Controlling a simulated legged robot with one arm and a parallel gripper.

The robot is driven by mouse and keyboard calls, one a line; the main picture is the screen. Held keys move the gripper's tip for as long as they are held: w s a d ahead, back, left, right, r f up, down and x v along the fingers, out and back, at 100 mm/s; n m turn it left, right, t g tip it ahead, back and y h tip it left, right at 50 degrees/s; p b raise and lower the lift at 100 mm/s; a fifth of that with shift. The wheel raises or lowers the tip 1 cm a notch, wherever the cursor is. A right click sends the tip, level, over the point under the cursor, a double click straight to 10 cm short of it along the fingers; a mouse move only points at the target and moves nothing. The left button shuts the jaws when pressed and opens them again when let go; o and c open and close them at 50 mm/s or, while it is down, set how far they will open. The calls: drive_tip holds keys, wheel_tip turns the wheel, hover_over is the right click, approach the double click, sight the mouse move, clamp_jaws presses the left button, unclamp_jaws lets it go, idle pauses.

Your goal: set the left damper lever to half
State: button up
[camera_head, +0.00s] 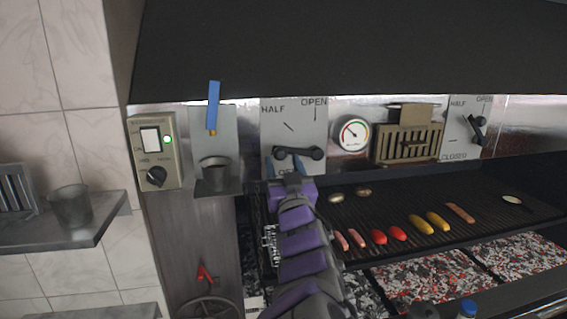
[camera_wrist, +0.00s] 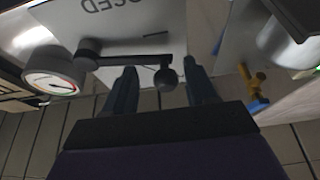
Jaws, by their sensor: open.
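The left damper plate (camera_head: 293,118) is pale, with HALF and OPEN printed near its top. Its black lever (camera_head: 298,153) lies about level, reaching left from a round boss at its right end; it does not point at HALF or OPEN. In the wrist view the scene is upside down: the lever bar (camera_wrist: 125,60) ends in a round knob (camera_wrist: 167,78), near the inverted, partly cut-off CLOSED label. My gripper (camera_head: 288,172) is just below the lever. In the wrist view its open fingers (camera_wrist: 163,88) stand either side of the knob. Contact cannot be told.
A second damper plate with a black lever (camera_head: 477,130) is far right. A dial gauge (camera_head: 352,133) and a slotted vent (camera_head: 408,145) lie between. A metal cup (camera_head: 214,172) and a blue-handled valve (camera_head: 213,105) are left. Sausages and vegetables lie on the grill (camera_head: 350,210) below.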

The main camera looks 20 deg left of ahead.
drive_tip(key=shift+w+a+f, duration=0.15)
drive_tip(key=shift+a, duration=0.4)
drive_tip(key=shift+w+a+f, duration=0.1)
drive_tip(key=shift+a+f, duration=0.05)
drive_tip(key=shift+a, duration=0.4)
drive_tip(key=shift+c, duration=1)
drive_tip(key=shift+s+a, duration=0.1)
drive_tip(key=shift+c, duration=0.8)
drive_tip(key=d, duration=0.3)
drive_tip(key=shift+s+r, duration=0.15)
drive_tip(key=shift+r, duration=0.2)
clamp_jaws()
drive_tip(key=shift+a, duration=0.25)
drive_tip(key=shift+c, duration=1.3)
unclamp_jaws()
drive_tip(key=shift+a+f, duration=0.2)
drive_tip(key=shift+a, duration=0.65)
drive_tip(key=o, duration=0.3)
drive_tip(key=shift+d, duration=0.1)
drive_tip(key=o, duration=0.3)
drive_tip(key=shift+d+r, duration=0.1)
drive_tip(key=shift+d, duration=0.4)
